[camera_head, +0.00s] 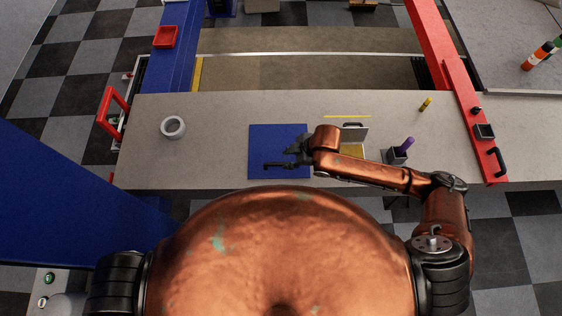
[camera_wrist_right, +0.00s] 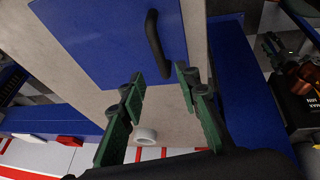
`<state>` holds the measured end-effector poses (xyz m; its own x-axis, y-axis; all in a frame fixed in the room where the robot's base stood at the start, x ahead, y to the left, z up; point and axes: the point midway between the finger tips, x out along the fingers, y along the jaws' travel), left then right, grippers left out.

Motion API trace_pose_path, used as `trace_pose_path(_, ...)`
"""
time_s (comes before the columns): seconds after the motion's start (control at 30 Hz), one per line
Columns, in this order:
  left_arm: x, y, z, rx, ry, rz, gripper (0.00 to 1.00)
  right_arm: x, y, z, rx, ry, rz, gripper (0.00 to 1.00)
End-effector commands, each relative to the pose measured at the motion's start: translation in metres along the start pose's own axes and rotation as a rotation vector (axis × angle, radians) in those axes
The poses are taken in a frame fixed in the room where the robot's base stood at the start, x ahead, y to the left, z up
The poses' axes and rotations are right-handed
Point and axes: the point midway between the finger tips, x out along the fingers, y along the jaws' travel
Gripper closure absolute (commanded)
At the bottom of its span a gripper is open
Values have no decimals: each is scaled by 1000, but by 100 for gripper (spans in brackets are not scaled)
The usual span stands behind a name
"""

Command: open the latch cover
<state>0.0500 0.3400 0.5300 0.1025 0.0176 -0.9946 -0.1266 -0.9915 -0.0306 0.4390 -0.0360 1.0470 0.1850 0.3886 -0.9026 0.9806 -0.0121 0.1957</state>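A small box with a yellow inside (camera_head: 352,151) stands on the bench right of the blue mat. Its grey cover (camera_head: 357,134) is raised on the far side, with a dark handle at its top. My right forearm passes in front of the box and hides its near part. My right gripper (camera_head: 292,153) is over the blue mat, left of the box and apart from the cover. In the right wrist view its green-padded fingers (camera_wrist_right: 160,80) are spread with nothing between them. A curved black bar (camera_wrist_right: 157,45) shows beyond them against the mat. My left gripper is out of view.
The blue mat (camera_head: 262,140) lies on the grey bench (camera_head: 220,105). A white ring (camera_head: 173,127) is at left, a purple-handled tool in a holder (camera_head: 398,154) at right, and a small yellow item (camera_head: 425,104) behind it. A red rail (camera_head: 455,85) bounds the right side.

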Motion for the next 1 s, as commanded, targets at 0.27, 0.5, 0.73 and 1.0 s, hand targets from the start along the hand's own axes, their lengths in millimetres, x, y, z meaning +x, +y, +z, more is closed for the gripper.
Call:
trace_pose_path(0.27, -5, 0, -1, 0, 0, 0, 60, 30, -1, 1, -10, -8, -9, 70)
trace_pose_path(0.5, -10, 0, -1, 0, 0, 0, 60, 64, -1, 2, -10, -7, -7, 70)
trace_pose_path(0.73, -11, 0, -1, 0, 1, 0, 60, 77, 0, 2, -12, -7, -5, 70)
trace_pose_path(1.0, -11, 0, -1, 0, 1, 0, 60, 78, 0, 2, -12, -7, -5, 73)
